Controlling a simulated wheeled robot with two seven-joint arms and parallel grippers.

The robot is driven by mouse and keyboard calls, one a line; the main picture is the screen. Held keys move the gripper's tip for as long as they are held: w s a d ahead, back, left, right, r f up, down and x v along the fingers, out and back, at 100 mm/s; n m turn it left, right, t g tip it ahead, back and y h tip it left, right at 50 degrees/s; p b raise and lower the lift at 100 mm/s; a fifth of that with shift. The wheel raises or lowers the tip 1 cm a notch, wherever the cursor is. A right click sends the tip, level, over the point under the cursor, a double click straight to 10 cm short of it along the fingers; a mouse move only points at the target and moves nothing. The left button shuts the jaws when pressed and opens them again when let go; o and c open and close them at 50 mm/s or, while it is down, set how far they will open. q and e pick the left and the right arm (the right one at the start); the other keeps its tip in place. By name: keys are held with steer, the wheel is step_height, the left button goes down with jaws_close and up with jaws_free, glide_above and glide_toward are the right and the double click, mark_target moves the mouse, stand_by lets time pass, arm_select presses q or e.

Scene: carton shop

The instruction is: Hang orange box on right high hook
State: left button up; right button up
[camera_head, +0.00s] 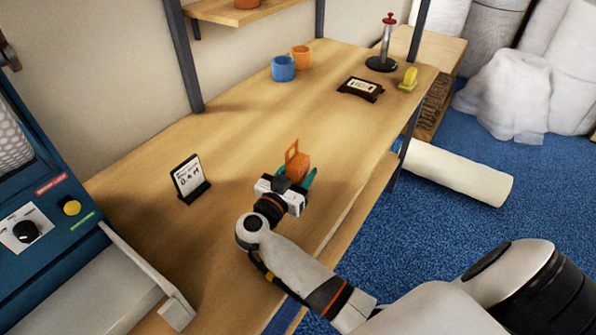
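A small orange box (299,166) with an upright tab that has an opening in it shows near the middle of the wooden table. My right gripper (297,175) reaches it from the near side, with a teal finger at each side of the box. The gripper body hides the box's lower part. I cannot tell whether the fingers press on the box, or whether it rests on the table or is lifted. My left gripper is not in view. No hook can be made out in this view.
The wooden table (235,130) has free room behind the box. A small sign (189,178) stands to the left; blue (283,69) and orange (301,57) cups stand farther back. A dark post (183,55) rises at the table's back edge. A blue machine (45,225) fills the left.

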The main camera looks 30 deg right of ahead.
steer(key=shift+f+b, duration=0.2)
steer(key=shift+b, duration=0.4)
steer(key=p+v, duration=0.5)
steer(key=v, duration=0.6)
steer(key=shift+a+f, duration=0.15)
steer(key=shift+a, duration=0.05)
steer(key=shift+s+a+f, duration=0.1)
steer(key=shift+s+a, duration=0.1)
steer(key=shift+a, duration=0.1)
